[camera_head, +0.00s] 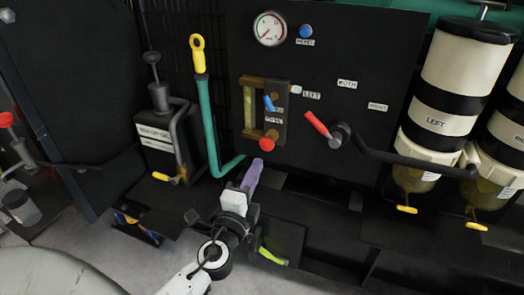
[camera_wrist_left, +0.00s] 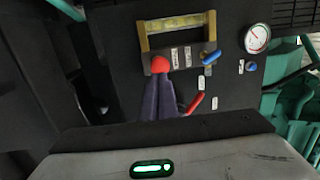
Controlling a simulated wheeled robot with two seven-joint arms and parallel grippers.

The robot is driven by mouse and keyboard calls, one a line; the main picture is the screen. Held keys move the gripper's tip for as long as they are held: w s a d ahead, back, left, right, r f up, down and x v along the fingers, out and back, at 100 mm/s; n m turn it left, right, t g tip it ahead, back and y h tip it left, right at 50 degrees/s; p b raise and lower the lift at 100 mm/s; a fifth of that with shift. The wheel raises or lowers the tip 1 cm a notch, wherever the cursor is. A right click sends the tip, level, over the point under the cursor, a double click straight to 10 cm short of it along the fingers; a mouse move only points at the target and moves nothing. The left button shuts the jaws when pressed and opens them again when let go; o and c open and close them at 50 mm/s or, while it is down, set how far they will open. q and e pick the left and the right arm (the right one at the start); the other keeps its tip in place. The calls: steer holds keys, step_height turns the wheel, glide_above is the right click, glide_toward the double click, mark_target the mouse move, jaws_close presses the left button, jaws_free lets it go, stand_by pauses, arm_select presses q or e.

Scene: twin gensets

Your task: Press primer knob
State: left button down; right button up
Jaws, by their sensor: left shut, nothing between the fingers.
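On the dark panel, a round blue knob (camera_head: 306,31) sits right of the gauge, above a small label too blurred to read surely. It also shows in the left wrist view (camera_wrist_left: 251,67). A round red knob (camera_head: 268,144) sits at the lower end of the brass-framed sight glass (camera_head: 248,107). I cannot tell for certain which is the primer knob. My left gripper (camera_head: 258,163) is shut and empty, its purple fingers pointing up at the panel just below the red knob. In the left wrist view the fingertips (camera_wrist_left: 163,80) appear just under the red knob (camera_wrist_left: 160,64); contact is unclear.
A blue lever (camera_head: 269,103) and a red-handled valve lever (camera_head: 317,125) stick out nearby. A pressure gauge (camera_head: 269,28) is at the top. A teal pipe with yellow handle (camera_head: 198,55) stands left.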

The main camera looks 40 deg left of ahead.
mark_target(266, 147)
arm_select(q)
steer(key=x, duration=0.5)
steer(key=shift+w+p, duration=0.35)
steer(key=shift+a, duration=0.1)
steer(key=shift+w, duration=0.1)
steer(key=shift+b+x, duration=0.55)
steer(key=shift+x, duration=0.35)
steer(key=shift+w, duration=0.25)
steer(key=shift+a, duration=0.1)
steer(key=shift+r, duration=0.1)
